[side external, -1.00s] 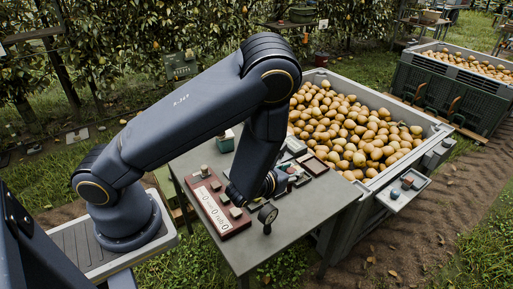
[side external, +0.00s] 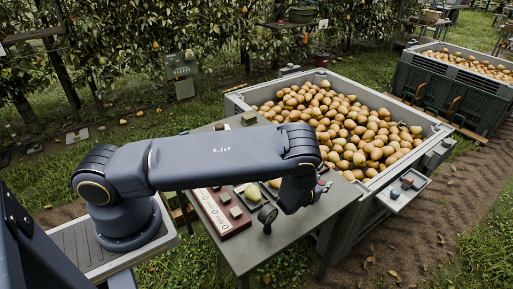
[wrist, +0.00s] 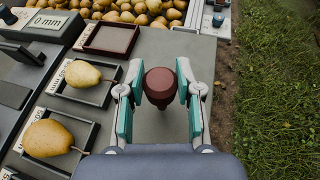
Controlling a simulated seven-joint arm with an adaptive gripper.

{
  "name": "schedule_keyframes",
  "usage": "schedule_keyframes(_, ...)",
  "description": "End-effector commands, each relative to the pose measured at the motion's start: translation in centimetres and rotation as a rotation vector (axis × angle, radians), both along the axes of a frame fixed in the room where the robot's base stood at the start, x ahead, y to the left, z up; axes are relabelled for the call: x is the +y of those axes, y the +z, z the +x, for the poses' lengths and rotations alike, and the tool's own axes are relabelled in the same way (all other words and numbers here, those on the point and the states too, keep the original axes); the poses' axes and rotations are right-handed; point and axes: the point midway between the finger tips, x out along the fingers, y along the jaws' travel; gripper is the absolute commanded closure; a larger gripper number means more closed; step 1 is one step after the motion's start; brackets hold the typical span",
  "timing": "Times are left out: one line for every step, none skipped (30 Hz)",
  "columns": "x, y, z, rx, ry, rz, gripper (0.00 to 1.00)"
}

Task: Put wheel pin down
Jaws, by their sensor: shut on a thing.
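The wheel pin, with a dark red-brown round head (wrist: 160,84) and a narrower lower end, sits between the two teal-padded fingers of my gripper (wrist: 160,92) in the wrist view. The fingers are shut on it. Below it is bare grey table top (wrist: 155,48); I cannot tell whether its lower end touches the table.
Two pears (wrist: 88,74) (wrist: 50,138) lie in dark trays left of my gripper. An empty red-brown tray (wrist: 112,40) lies beyond them. A black round-headed stand (side external: 267,214) is near the table's front edge. A pear-filled crate (side external: 435,135) adjoins the table.

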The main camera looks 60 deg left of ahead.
Motion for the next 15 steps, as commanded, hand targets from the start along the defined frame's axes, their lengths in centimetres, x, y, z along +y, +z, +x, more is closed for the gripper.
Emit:
schedule_keyframes(-0.03,-0.51,0.03,-0.002,-0.002,0.0,1.0)
schedule_keyframes(-0.03,-0.68,0.02,-0.002,-0.002,0.0,1.0)
schedule_keyframes(-0.04,-0.78,0.03,-0.003,-0.001,-0.001,1.0)
schedule_keyframes(-0.05,-0.79,0.04,-0.003,-0.001,-0.001,1.0)
schedule_keyframes(-0.06,-0.78,0.04,-0.004,-0.001,-0.002,1.0)
schedule_keyframes(-0.06,-0.75,0.04,-0.004,-0.001,-0.002,1.0)
schedule_keyframes(-0.05,-0.75,0.04,-0.004,-0.001,-0.002,1.0)
schedule_keyframes(-0.05,-0.74,0.03,-0.004,-0.001,-0.002,1.0)
schedule_keyframes(-0.05,-0.74,0.03,-0.004,-0.001,-0.002,1.0)
schedule_keyframes(-0.05,-0.76,0.02,-0.004,-0.001,-0.002,1.0)
schedule_keyframes(-0.04,-0.82,0.02,-0.004,-0.001,-0.002,1.0)
schedule_keyframes(-0.03,-0.92,0.02,-0.003,-0.001,0.0,1.0)
schedule_keyframes(-0.03,-1.03,0.03,-0.003,-0.001,0.0,1.0)
schedule_keyframes(-0.03,-1.12,0.03,-0.003,-0.001,0.0,1.0)
schedule_keyframes(-0.04,-1.08,0.02,-0.002,-0.001,-0.001,0.61)
